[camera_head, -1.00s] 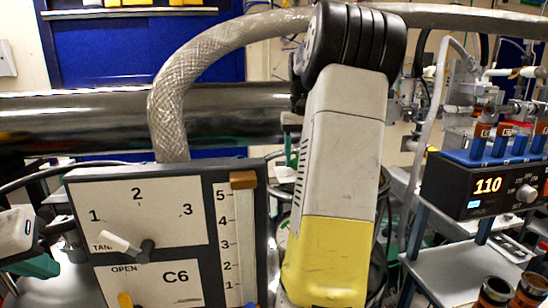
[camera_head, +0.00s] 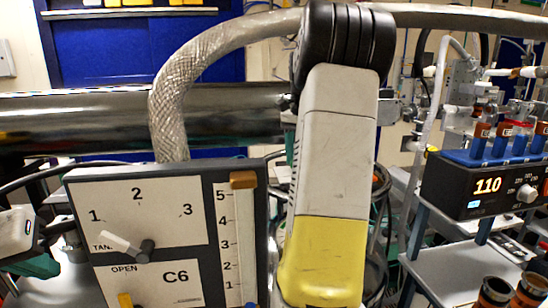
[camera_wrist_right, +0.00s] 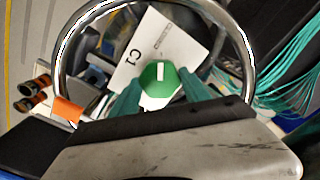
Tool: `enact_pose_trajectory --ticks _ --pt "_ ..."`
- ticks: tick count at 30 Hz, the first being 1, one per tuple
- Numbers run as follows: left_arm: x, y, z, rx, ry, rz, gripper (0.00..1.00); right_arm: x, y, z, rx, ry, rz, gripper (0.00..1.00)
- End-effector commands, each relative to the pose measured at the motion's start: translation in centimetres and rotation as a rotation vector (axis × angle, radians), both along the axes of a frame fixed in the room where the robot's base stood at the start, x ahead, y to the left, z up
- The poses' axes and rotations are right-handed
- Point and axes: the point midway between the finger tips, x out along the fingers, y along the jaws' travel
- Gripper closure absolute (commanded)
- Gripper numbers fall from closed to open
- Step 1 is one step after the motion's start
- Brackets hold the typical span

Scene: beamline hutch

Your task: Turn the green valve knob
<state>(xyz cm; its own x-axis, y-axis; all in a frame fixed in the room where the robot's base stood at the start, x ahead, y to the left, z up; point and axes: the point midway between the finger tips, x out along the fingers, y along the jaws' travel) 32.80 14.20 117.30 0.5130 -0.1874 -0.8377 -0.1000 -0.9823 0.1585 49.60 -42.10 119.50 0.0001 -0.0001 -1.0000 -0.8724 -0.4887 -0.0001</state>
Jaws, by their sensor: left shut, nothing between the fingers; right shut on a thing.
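The green valve knob (camera_wrist_right: 158,85), with a white line on its face, shows in the right wrist view in front of a white plate marked C1 (camera_wrist_right: 150,45). My right gripper (camera_wrist_right: 160,92) has its teal fingers on both sides of the knob and is shut on it. Its dark palm hides the area below the knob. In the head view the knob and right fingers are not seen; my right arm stands in the middle. My left gripper (camera_head: 42,266) is at the left edge, shut and empty, beside the C6 panel.
A shiny metal ring (camera_wrist_right: 62,50) with an orange tag (camera_wrist_right: 67,109) surrounds the knob area. Teal cables (camera_wrist_right: 290,50) hang at right. The C6 panel (camera_head: 181,290) with a lever and slider stands left of my right arm. A controller reading 110 (camera_head: 487,186) is at right.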

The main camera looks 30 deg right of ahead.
Motion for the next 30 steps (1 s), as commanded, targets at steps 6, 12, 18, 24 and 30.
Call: enact_pose_trajectory --ticks 6,12,18,24,30 --pt "0.00 0.00 0.00 0.000 0.000 0.000 1.00 0.04 0.00 -0.03 0.000 0.000 -0.016 0.86" --pt "0.00 0.00 0.00 0.000 0.000 0.000 1.00 0.04 0.00 -0.04 0.000 0.000 -0.016 0.86" --pt "0.00 0.00 0.00 0.000 0.000 0.000 1.00 0.03 -0.01 -0.04 0.000 0.000 -0.015 0.24" --pt "0.00 0.00 0.00 0.000 0.000 0.000 1.00 0.01 0.00 -0.02 0.000 0.000 -0.015 0.24" --pt "0.00 0.00 0.00 0.000 0.000 0.000 1.00 0.07 -0.03 0.61 -0.001 -0.002 -0.015 0.24"
